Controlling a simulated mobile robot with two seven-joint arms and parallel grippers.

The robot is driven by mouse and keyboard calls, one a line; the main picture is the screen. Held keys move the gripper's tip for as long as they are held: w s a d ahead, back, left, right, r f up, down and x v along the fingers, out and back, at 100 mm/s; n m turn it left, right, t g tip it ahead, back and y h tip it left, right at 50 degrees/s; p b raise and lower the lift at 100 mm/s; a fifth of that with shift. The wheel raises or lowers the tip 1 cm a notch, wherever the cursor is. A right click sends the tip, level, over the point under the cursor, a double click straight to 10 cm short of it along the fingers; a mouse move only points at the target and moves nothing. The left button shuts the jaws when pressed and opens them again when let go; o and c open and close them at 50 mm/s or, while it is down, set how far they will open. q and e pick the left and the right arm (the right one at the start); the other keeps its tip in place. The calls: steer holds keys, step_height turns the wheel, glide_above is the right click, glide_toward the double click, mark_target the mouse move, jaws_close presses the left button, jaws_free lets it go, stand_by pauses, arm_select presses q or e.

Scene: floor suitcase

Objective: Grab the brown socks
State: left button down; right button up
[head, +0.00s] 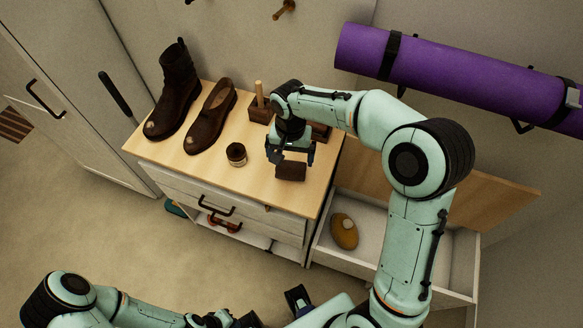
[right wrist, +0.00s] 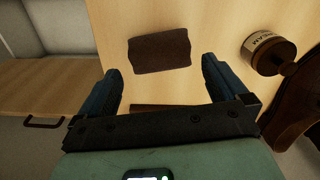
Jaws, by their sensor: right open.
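The brown socks (head: 291,171) are a small dark brown folded bundle near the front right of the wooden dresser top. They also show in the right wrist view (right wrist: 160,54), between and just beyond the fingertips. My right gripper (head: 290,155) is over the dresser, at the back edge of the socks in the head view. In the right wrist view its two fingers (right wrist: 163,70) are spread apart with nothing between them. Whether they touch the socks is unclear. My left arm is at the bottom left of the head view, with its gripper (head: 222,318) cut off by the lower edge.
A small jar (head: 236,154) stands left of the socks. A wooden-handled item (head: 260,105) is behind. An open bin (head: 375,250) at right holds a yellow-brown object (head: 344,231). A purple rolled mat (head: 450,75) hangs on the wall.

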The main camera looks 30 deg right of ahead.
mark_target(291, 164)
steer(key=f, duration=0.7)
steer(key=shift+w+d+f, duration=0.25)
steer(key=shift+d+f, duration=0.05)
steer(key=shift+f, duration=0.1)
steer(key=c, duration=0.7)
